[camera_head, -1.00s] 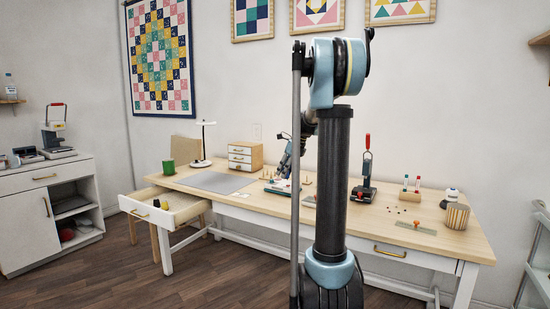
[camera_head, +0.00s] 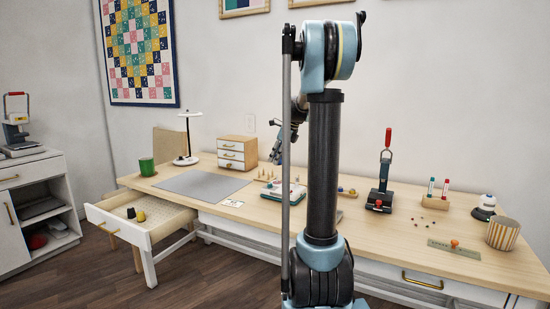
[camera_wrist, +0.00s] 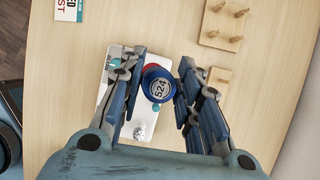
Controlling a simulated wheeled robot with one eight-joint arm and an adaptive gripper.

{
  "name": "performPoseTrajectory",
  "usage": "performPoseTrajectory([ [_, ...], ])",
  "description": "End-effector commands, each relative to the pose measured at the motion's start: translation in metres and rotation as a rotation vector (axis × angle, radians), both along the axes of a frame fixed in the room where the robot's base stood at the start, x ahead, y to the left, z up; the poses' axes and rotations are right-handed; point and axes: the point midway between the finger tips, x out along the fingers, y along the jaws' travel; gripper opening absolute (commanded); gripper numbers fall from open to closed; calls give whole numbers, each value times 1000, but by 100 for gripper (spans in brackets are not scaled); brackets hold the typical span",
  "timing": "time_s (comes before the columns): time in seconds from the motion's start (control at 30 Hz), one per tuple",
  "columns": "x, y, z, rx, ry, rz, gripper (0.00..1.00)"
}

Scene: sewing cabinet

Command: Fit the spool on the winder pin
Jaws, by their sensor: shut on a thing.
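A blue spool (camera_wrist: 159,88) with a pale round label reading 524 sits between the fingers of my gripper (camera_wrist: 157,82) in the wrist view. My gripper is shut on it. The white winder (camera_wrist: 108,97), with teal parts and a metal knob, lies below the spool. A red part shows at the spool's edge; I cannot tell what it belongs to. The winder pin is not visible, and I cannot tell how high the spool is above the winder. In the head view the winder (camera_head: 284,192) is partly hidden by my arm.
Wooden peg racks (camera_wrist: 226,22) stand right of the winder in the wrist view. In the head view, a small drawer box (camera_head: 237,153), a grey mat (camera_head: 201,185) and a red-handled press (camera_head: 383,175) share the table. A drawer (camera_head: 137,219) stands open at the left.

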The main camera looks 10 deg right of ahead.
Motion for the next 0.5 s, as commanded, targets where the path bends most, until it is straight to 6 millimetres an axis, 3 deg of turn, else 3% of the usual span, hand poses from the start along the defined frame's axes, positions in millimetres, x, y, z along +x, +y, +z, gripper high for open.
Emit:
performPoseTrajectory([
  [0.5,0,6,-36,0,0,7,18],
])
